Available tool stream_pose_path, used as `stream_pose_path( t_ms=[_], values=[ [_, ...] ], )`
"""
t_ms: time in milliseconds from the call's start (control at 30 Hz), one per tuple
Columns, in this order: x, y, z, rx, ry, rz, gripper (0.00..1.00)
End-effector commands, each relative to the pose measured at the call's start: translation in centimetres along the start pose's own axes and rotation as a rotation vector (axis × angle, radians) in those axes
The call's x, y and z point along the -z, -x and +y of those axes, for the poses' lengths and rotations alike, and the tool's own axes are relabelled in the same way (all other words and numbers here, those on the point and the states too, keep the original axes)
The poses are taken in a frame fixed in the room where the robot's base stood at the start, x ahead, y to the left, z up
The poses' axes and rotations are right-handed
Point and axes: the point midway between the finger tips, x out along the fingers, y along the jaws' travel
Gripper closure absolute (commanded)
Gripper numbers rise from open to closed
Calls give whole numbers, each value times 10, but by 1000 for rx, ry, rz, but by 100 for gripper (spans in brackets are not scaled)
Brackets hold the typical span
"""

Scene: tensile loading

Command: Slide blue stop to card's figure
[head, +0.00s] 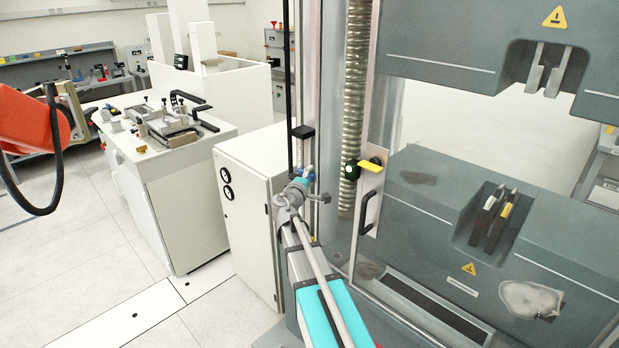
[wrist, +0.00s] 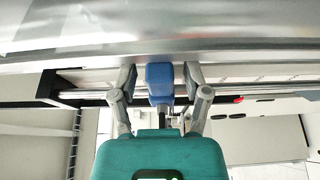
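The blue stop (wrist: 160,80) is a small blue block on a thin metal rod (wrist: 245,90), which runs sideways across the wrist view. My gripper (wrist: 160,73) is open, with one finger on each side of the blue stop and a visible gap on both sides. In the head view my gripper (head: 297,191) is at the lower part of the upright rod beside the tall machine, and mostly hides the stop. A black stop (head: 302,131) sits higher on that rod. I cannot make out a card or its figure in either view.
The grey testing machine (head: 450,210) stands right, with a door handle (head: 369,212) and a yellow lever (head: 370,166) close to my gripper. A white cabinet (head: 245,200) stands just left. A white bench (head: 180,150) with a fixture is farther left. Floor at lower left is clear.

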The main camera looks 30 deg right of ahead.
Motion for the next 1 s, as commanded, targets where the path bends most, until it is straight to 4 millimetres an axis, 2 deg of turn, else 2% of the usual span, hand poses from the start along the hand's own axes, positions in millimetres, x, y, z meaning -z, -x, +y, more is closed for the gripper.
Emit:
stream_pose_path(
  t_ms=[367,567,767,1000],
  values=[
    [0,2,0,0,0,1,34],
    [0,12,0,0,0,2,34],
    [-1,37,0,0,0,3,34],
    [-1,76,0,0,0,3,34]
  ],
)
